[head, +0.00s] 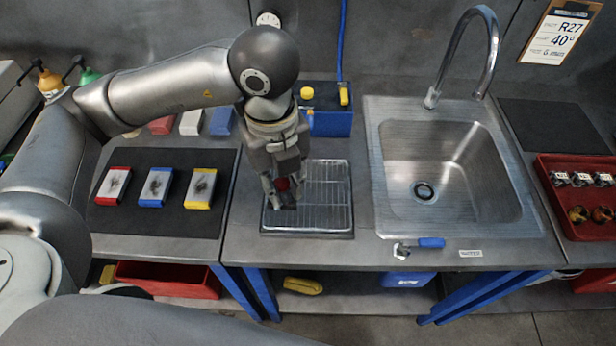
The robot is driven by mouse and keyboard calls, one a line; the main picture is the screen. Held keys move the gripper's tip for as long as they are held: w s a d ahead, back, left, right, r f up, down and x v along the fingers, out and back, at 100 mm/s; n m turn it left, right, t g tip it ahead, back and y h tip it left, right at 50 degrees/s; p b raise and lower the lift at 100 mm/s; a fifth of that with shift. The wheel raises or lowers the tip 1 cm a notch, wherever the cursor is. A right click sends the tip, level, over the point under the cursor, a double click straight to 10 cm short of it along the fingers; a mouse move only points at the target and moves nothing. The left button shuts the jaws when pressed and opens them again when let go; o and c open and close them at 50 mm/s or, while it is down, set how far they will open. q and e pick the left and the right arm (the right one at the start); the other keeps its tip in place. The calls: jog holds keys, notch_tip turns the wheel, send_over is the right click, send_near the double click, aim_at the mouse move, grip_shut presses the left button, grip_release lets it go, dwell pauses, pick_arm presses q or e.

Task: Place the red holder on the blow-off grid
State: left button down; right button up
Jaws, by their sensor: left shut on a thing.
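My left gripper (284,190) reaches down over the left part of the blow-off grid (328,200), a metal wire rack in a shallow tray on the bench. It is shut on the red holder (283,184). A dark piece shows just below the fingers, close to the grid. I cannot tell whether the holder touches the wires. My right gripper is not in view.
A blue box (330,122) stands behind the grid. The sink (450,180) with its tall faucet (490,60) is to the right. A black mat (160,222) with red, blue and yellow framed blocks lies left. A red tray (547,175) stands far right. The grid's right part is clear.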

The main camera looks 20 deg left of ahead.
pick_arm(q)
jog(key=w+f+p, duration=0.1)
jog(key=w+f, duration=0.1)
jog(key=w, duration=0.1)
jog(key=w+d+f+p, duration=0.1)
jog(key=w+f, duration=0.2)
jog(key=w+f+p, duration=0.1)
jog(key=w+f, duration=0.1)
jog(key=w, duration=0.1)
jog(key=shift+w+d+f, duration=0.2)
jog(key=shift+f, duration=0.1)
notch_tip(320, 180, down, 3)
jog(key=shift+f+p, duration=0.1)
jog(key=shift+p, duration=0.35)
jog(key=shift+w+f, duration=0.1)
jog(key=shift+f, duration=0.15)
jog(key=c, duration=1.3)
grip_release()
jog(key=shift+r, duration=0.15)
